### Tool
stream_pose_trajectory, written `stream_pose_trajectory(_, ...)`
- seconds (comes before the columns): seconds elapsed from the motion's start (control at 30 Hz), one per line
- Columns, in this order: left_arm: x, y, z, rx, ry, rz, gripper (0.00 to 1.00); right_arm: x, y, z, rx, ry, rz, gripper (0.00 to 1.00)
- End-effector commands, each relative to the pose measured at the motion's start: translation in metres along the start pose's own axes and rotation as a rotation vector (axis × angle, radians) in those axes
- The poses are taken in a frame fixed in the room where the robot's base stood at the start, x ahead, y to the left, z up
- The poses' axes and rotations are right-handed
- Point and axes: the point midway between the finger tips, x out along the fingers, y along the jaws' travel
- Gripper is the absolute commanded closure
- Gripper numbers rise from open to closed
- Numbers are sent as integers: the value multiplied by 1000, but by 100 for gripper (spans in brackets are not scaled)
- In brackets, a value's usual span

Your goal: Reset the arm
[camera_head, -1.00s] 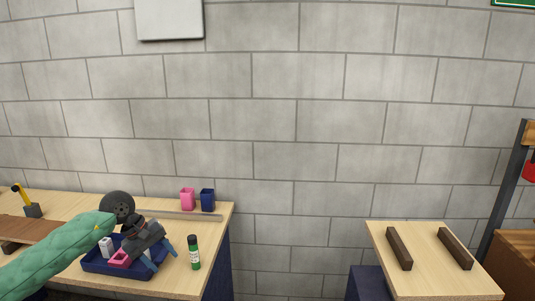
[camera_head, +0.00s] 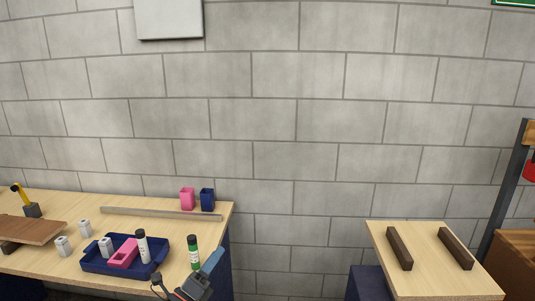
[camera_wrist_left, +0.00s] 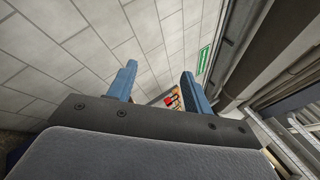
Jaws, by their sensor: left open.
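My left gripper (camera_head: 213,262) is at the bottom of the head view, low by the front right corner of the left table, with a blue fingertip pointing up. In the left wrist view its two blue fingers (camera_wrist_left: 160,82) stand apart with nothing between them. The wrist view looks at the block wall and a green sign. My left arm's upper part is out of the head view. My right gripper does not show in either view.
The left table (camera_head: 60,282) holds a blue tray (camera_head: 97,266) with a pink block, a white piece and a bottle in it. A green bottle (camera_head: 193,252) stands right of the tray. The right table (camera_head: 428,270) bears two dark bars (camera_head: 399,248). A gap separates the tables.

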Motion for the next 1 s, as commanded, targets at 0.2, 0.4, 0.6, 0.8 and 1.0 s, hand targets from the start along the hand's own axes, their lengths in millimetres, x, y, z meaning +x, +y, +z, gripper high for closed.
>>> stream_pose_trajectory(0.2, -61, 49, -3, -506, -273, 325, 49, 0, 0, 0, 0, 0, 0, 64)
stream_pose_trajectory(0.4, -142, 92, -31, -938, -540, 638, 49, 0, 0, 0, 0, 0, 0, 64)
stream_pose_trajectory(0.6, -240, 109, -82, -1311, -827, 968, 49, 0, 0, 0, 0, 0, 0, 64)
stream_pose_trajectory(0.8, -309, 100, -124, -1519, -1041, 1208, 49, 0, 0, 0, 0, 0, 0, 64)
stream_pose_trajectory(1.0, -352, 85, -151, -1622, -1181, 1366, 49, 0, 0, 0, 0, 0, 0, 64)
